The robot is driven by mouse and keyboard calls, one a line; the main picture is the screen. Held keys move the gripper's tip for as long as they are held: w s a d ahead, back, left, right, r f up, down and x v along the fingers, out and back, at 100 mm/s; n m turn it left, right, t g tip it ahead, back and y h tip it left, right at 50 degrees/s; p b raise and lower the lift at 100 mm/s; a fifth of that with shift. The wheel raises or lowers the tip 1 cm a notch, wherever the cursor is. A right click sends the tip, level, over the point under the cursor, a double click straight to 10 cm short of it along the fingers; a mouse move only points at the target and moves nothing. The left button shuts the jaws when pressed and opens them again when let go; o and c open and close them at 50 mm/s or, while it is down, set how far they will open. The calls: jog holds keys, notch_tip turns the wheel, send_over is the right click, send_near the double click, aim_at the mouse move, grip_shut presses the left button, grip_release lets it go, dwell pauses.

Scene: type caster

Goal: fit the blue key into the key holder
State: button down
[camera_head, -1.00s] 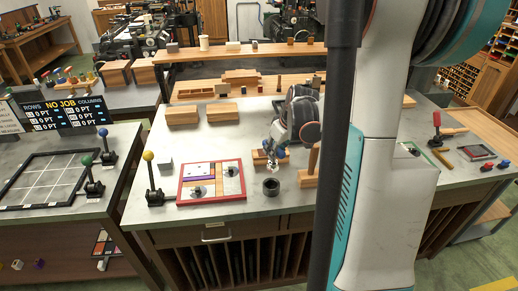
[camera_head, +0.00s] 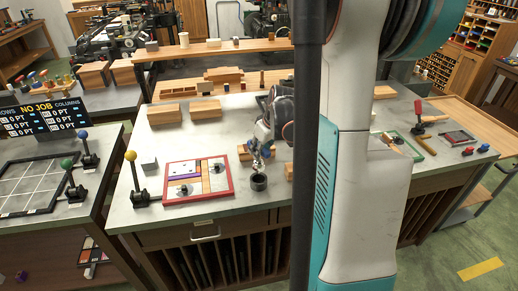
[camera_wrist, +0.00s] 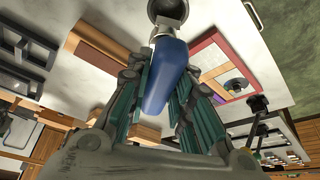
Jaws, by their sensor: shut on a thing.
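The blue key has a blue handle (camera_wrist: 168,72) and a pale metal end. In the wrist view it lies between the two ribbed fingers of my gripper (camera_wrist: 160,82), which is shut on it. The metal end points at a dark round cup (camera_wrist: 168,9), which looks like the key holder. In the head view this cup (camera_head: 259,182) stands on the bench, with my gripper (camera_head: 259,150) just above it. The metal end is close over the cup's mouth; I cannot tell whether it touches or enters. The arm partly hides the key there.
A red-framed tray (camera_head: 166,199) with coloured pieces lies left of the cup. A yellow-knobbed lever (camera_head: 131,157) and a grey cube (camera_head: 149,164) stand farther left. A wooden block (camera_head: 244,153) is just behind the cup. The bench front is mostly bare.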

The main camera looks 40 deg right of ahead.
aim_at(267, 152)
jog(key=shift+f+b, duration=1.1)
jog(key=shift+f, duration=0.55)
jog(key=shift+f+b, duration=2.15)
jog(key=shift+f, duration=0.2)
dwell(0.7)
jog(key=c, duration=1.3)
grip_release()
jog(key=shift+r, duration=0.1)
jog(key=shift+c, duration=0.2)
jog(key=v, duration=1.2)
jog(key=shift+a, duration=0.1)
